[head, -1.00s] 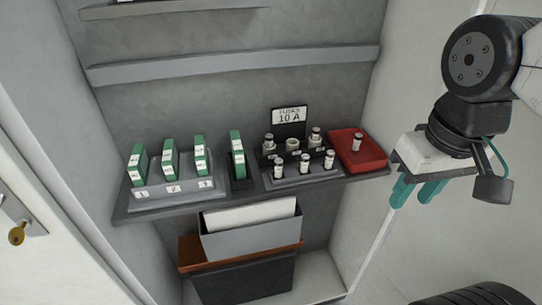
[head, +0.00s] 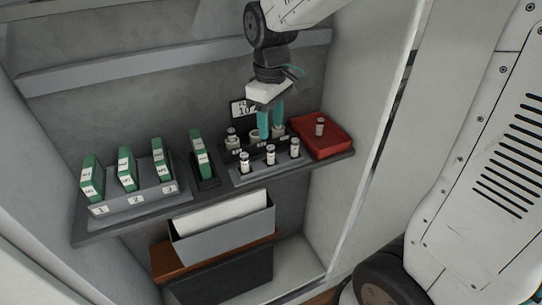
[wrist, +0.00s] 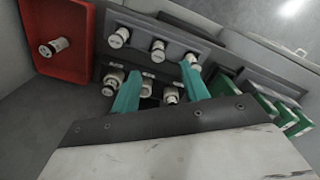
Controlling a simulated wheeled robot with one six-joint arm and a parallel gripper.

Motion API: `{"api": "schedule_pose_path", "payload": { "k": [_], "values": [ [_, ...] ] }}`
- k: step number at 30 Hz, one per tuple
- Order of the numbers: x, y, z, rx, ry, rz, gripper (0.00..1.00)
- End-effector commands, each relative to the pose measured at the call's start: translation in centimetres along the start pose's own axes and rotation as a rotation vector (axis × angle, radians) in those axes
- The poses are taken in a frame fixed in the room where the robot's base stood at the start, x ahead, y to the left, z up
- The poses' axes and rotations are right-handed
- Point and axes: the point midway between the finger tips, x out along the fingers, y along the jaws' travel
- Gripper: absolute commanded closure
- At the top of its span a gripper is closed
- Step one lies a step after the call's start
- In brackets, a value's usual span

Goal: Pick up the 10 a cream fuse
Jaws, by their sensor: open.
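Several cream fuses with dark bands stand upright in a grey rack (head: 262,175). The front row has a left fuse (head: 244,163), a middle fuse (head: 270,155) and a right fuse (head: 295,149); in the wrist view this row (wrist: 158,50) lies beyond my fingertips. Behind them is a row of cream and silver holders (head: 232,139), partly hidden by my fingers. The 10 A sign (head: 238,108) is partly covered.
The shelf sits inside a cabinet with side walls. A grey bin (head: 225,237) is below. A ledge (head: 150,65) runs above the shelf.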

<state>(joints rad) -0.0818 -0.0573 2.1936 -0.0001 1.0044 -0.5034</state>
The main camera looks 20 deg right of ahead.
Motion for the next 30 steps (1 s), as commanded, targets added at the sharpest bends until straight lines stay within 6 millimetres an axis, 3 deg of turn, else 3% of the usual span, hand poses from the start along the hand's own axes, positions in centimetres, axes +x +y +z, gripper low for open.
{"api": "schedule_pose_path", "payload": {
  "k": [16,26,30],
  "values": [
    [7.0,0.4,-0.3,-0.004,-0.003,-0.002,0.55],
    [7.6,0.4,-0.3,-0.003,0.0,0.0,0.55],
    [7.6,0.4,-0.3,-0.003,-0.001,0.0,0.94]
  ]
}}
